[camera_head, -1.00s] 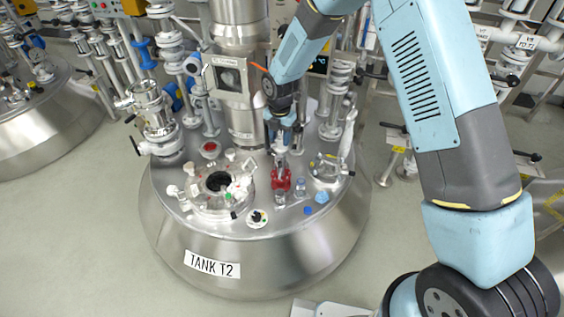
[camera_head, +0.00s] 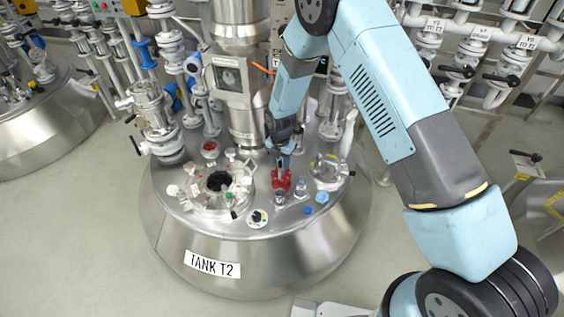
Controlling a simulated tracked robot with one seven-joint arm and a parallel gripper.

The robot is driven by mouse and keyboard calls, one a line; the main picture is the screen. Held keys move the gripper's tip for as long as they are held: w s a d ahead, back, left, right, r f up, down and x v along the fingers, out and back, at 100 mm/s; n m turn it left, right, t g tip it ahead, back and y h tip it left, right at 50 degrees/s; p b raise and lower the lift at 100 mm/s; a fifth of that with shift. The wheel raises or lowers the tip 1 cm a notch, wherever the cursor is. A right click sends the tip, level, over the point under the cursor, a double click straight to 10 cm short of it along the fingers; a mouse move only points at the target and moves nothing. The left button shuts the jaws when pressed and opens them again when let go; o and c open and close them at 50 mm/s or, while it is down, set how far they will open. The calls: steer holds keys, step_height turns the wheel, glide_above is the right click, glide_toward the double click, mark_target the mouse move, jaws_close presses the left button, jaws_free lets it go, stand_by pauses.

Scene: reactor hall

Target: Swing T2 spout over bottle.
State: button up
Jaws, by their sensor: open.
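Tank T2 (camera_head: 320,238) is the steel vessel in the middle of the head view, with its name label on the front. A small red fitting (camera_head: 283,181) stands on its lid, right of the open hatch. A small clear bottle (camera_head: 280,199) stands just in front of the red fitting, and another (camera_head: 301,187) stands to its right. My gripper (camera_head: 281,167) is open and points down right at the top of the red fitting; I cannot tell if they touch. The spout cannot be made out clearly; the gripper and wrist cover that area.
The round hatch (camera_head: 217,183) has several small items around it. A blue cap (camera_head: 321,197) and a round black-and-white item (camera_head: 257,218) lie on the lid. A thick steel column (camera_head: 245,110) and white pipework rise behind. The floor in front is clear.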

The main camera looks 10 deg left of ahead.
jaws_close()
stand_by(0.3)
stand_by(0.3)
